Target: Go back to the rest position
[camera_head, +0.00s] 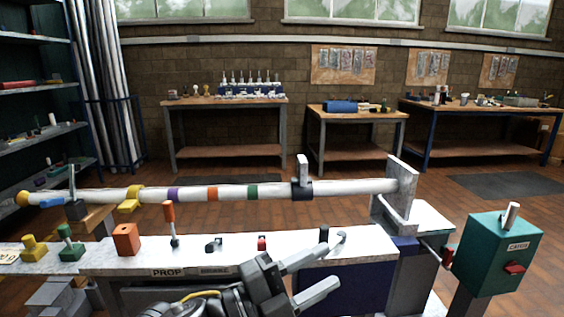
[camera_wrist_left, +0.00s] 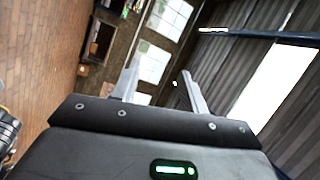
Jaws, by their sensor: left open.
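My left gripper (camera_head: 322,272) is open and empty at the lower middle of the head view, in front of the bench. Its two fingers point right and a little up. In the left wrist view the two fingers (camera_wrist_left: 158,85) stand apart with nothing between them. The white mast (camera_head: 330,188) with coloured bands lies level above the bench, its right end at a grey flange plate (camera_head: 402,190). A dark collar with a grey lever (camera_head: 302,168) sits around the mast. My right gripper does not show.
The white bench (camera_head: 205,258) holds an orange block (camera_head: 126,238), an orange-handled lever (camera_head: 169,222) and yellow and green (camera_head: 70,243) pieces. A green box (camera_head: 497,254) with a red latch stands at the right. Shelves (camera_head: 35,110) stand at the left. Work tables line the back wall, with open floor before them.

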